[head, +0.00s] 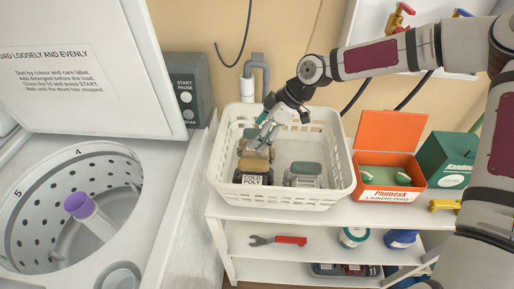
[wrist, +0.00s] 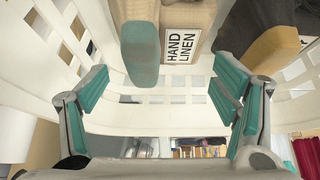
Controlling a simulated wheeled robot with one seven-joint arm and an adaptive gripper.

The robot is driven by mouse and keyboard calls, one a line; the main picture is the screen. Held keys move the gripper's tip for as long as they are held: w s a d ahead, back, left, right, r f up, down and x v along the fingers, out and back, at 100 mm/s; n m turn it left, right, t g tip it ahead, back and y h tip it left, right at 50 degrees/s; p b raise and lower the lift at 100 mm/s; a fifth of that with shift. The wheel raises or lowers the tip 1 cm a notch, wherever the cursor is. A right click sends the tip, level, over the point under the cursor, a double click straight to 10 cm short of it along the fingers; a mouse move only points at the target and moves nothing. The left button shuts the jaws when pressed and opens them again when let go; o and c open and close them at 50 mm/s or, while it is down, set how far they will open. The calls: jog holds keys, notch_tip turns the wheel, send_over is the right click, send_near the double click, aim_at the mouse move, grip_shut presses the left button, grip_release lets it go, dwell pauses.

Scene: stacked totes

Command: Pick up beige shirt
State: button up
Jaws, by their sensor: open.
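A beige folded shirt (wrist: 203,14) with a white HAND LINEN tag shows at the top middle of the wrist view. A grey-green rounded piece (wrist: 140,55) lies over or beside its left part; I cannot tell which. In the head view the beige shirt is mostly hidden under and behind my gripper (head: 262,142), which reaches down into the white basket (head: 225,178). In the wrist view my gripper (wrist: 166,92) has its teal-padded fingers wide apart. The fingers are empty, with basket lattice showing between them, and the shirt lies beyond the tips.
A COLD POLY bundle (head: 253,167) is at the basket's front left, and a WARM COTTON bundle (head: 304,172) is to its right. The basket walls stand close around. An open orange box (head: 388,168) and a green box (head: 447,160) stand right of the basket.

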jog(key=shift+p+x, duration=0.35)
jog(key=shift+x, duration=2.55)
jog(key=shift+w+d, duration=0.15)
jog(key=shift+d, duration=0.05)
jog(key=c, duration=1.1)
